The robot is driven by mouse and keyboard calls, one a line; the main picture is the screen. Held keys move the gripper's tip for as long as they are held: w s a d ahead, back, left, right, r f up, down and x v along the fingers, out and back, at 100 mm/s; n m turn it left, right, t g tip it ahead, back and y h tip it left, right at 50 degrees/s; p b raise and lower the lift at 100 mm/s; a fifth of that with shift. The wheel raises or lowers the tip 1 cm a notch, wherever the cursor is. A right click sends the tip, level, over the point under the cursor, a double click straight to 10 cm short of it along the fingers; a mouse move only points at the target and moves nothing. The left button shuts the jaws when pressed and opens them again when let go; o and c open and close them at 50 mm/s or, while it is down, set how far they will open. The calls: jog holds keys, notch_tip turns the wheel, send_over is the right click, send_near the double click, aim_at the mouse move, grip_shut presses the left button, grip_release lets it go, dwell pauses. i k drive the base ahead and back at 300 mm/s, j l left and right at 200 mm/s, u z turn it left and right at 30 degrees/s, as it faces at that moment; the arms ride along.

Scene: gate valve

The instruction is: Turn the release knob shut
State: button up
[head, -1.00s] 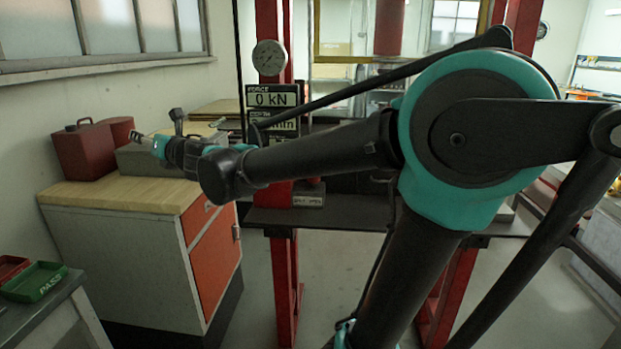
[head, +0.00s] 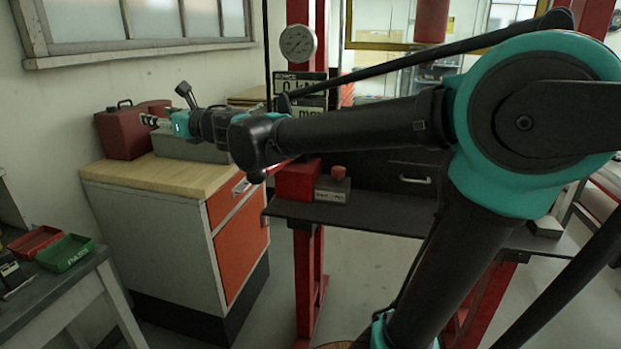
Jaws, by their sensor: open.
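A small red knob (head: 338,171), apparently the release knob, sits on a grey block (head: 331,190) with a white label; the lettering is too small to read surely. The block stands on the dark press shelf, beside a red block at the foot of the left post. My gripper (head: 148,120) is open and points left, in front of the red can above the wooden cabinet top. It is well to the left of the knob and apart from it. My forearm passes above the knob, which shows clear below it.
A red press frame (head: 308,270) carries a round gauge (head: 298,43) and a force display (head: 300,84). A cabinet (head: 150,235) with orange drawers holds a red can (head: 122,133). Green (head: 66,253) and red (head: 36,241) trays lie at lower left. Floor shows between cabinet and press.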

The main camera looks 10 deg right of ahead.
aim_at(339, 172)
jog(key=k+j, duration=0.1)
jog(key=j, duration=0.35)
jog(key=k+j, duration=0.1)
jog(key=j, duration=0.4)
jog(key=k+j, duration=0.15)
jog(key=j, duration=0.3)
